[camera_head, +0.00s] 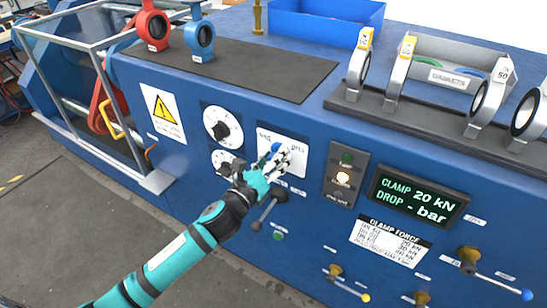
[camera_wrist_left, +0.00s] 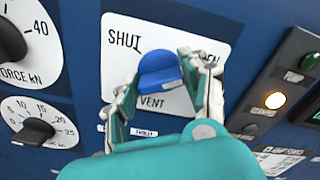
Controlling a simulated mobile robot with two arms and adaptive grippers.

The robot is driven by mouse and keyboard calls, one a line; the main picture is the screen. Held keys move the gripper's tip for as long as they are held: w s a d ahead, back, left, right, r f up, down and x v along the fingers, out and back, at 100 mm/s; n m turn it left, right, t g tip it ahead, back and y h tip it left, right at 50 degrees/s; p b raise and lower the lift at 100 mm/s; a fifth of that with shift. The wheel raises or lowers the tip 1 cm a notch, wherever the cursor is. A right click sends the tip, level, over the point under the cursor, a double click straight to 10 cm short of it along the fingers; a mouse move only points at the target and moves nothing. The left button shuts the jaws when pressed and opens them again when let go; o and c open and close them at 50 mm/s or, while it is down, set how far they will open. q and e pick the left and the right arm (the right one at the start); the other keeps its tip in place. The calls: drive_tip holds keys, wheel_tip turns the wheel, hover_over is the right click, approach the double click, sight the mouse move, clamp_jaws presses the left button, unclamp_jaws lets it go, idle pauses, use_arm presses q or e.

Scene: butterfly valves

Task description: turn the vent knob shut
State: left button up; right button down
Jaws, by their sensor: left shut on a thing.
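The blue vent knob (camera_wrist_left: 158,68) sits on a white plate (camera_wrist_left: 118,75) marked SHUT at upper left, VENT below, and a word ending in EN at right. My left gripper (camera_wrist_left: 161,84) has one finger on each side of the knob and is shut on it. In the head view a small part of the knob (camera_head: 276,147) shows above the fingers of my left gripper (camera_head: 278,160). The fingers cover part of the plate. I cannot tell the knob's exact pointing direction. My right gripper is not in view.
Two dials (camera_head: 222,125) lie left of the plate. A lamp panel (camera_head: 345,178) with a lit amber light and a display (camera_head: 418,199) reading CLAMP 20 kN are to the right. A lever (camera_head: 265,208) stands out just below my gripper.

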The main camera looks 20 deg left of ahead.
use_arm(q)
drive_tip(key=shift+n, duration=0.3)
drive_tip(key=n+p, duration=0.1)
drive_tip(key=n, duration=0.4)
drive_tip(key=shift+a+n+p, duration=0.1)
drive_tip(key=shift+n+p, duration=0.2)
drive_tip(key=shift+p, duration=0.1)
drive_tip(key=n+p, duration=0.1)
drive_tip(key=n, duration=0.4)
drive_tip(key=shift+f+p, duration=0.1)
drive_tip(key=shift+p, duration=0.2)
drive_tip(key=n+p, duration=0.2)
drive_tip(key=n, duration=0.4)
drive_tip(key=shift+f+n, duration=0.1)
drive_tip(key=shift+n, duration=0.3)
drive_tip(key=n+p, duration=0.2)
drive_tip(key=n, duration=0.4)
drive_tip(key=shift+f, duration=0.15)
drive_tip(key=o, duration=1.2)
drive_tip(key=shift+c, duration=0.2)
